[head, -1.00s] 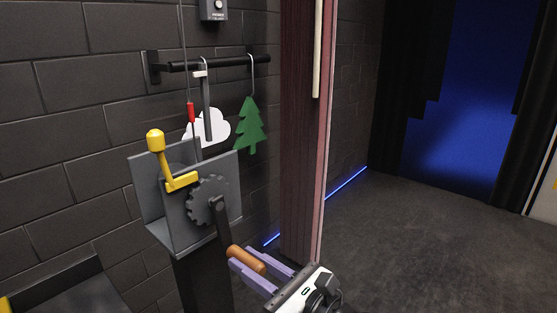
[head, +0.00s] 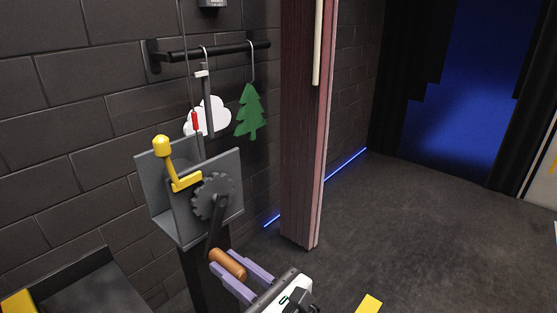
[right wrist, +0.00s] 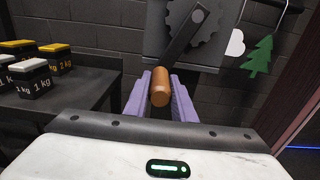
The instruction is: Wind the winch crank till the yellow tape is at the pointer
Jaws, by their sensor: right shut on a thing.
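The winch (head: 168,215) is a grey metal bracket with a dark toothed wheel (head: 212,197) and a yellow lever (head: 166,160) with a round knob. Its dark crank arm (head: 215,225) points down to an orange-brown handle (head: 227,263). My right gripper (head: 236,273) is shut on this handle, its purple fingers on either side; the right wrist view shows the handle (right wrist: 161,88) between them. A thin cable rises from the winch with a red mark (head: 195,122) on it. A small white piece (head: 202,73), possibly the pointer, sits above that mark. I see no yellow tape on the cable. My left gripper is out of view.
A white cloud (head: 214,112) and a green tree (head: 250,112) hang from a black wall rail (head: 225,50). A dark red panel (head: 300,160) stands right of the winch. Several weights (right wrist: 38,80) sit on a dark table (right wrist: 85,92) at left. Floor at right is mostly clear.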

